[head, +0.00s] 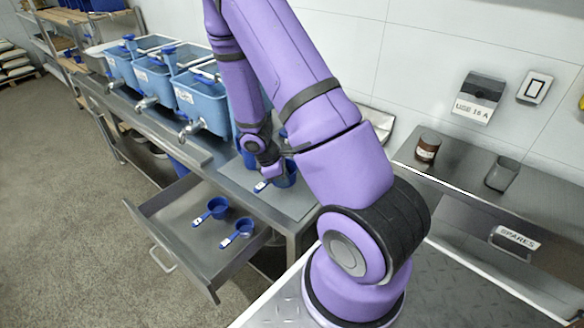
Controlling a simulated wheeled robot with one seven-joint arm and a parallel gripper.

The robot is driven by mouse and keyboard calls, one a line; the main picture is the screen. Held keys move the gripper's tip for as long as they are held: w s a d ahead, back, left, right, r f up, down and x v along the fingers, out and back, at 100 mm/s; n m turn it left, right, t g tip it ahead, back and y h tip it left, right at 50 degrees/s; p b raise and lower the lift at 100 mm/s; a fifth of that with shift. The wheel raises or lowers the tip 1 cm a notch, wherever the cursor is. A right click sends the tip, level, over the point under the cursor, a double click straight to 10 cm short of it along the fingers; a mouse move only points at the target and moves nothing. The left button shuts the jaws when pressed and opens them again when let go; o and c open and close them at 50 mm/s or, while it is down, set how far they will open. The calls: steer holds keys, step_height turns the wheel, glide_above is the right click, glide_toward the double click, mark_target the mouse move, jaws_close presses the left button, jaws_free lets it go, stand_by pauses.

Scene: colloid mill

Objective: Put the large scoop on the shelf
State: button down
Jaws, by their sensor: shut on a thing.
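My gripper (268,174) is at the right end of the steel counter, shut on the handle of a blue scoop (288,174). The scoop's cup is just right of the jaws, and a white tag shows below them on the left. It looks larger than the scoops in the drawer, but my arm partly hides it. I cannot tell whether it touches the grey mat (293,202) under it. Two blue scoops, one (217,207) behind the other (242,227), lie in the open drawer. A shelf rack (62,45) with wooden boards stands at the far upper left.
Several blue tanks (201,101) with taps line the steel counter (160,124). The open drawer (190,236) juts into the aisle. The floor at left is clear.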

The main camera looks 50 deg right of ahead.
mark_target(291, 161)
steer(key=w+d, duration=0.1)
steer(key=d, duration=0.1)
steer(key=w+d, duration=0.2)
steer(key=d, duration=0.1)
steer(key=w+d+f, duration=0.1)
steer(key=d, duration=0.2)
steer(key=shift+w+d, duration=0.2)
steer(key=shift+d, duration=0.05)
steer(key=shift+w+d+f, duration=0.1)
steer(key=shift+d+f, duration=0.1)
steer(key=shift+d, duration=0.05)
steer(key=shift+f, duration=1.55)
steer(key=c, duration=1.1)
jaws_free()
steer(key=shift+f, duration=0.1)
steer(key=shift+c, duration=0.2)
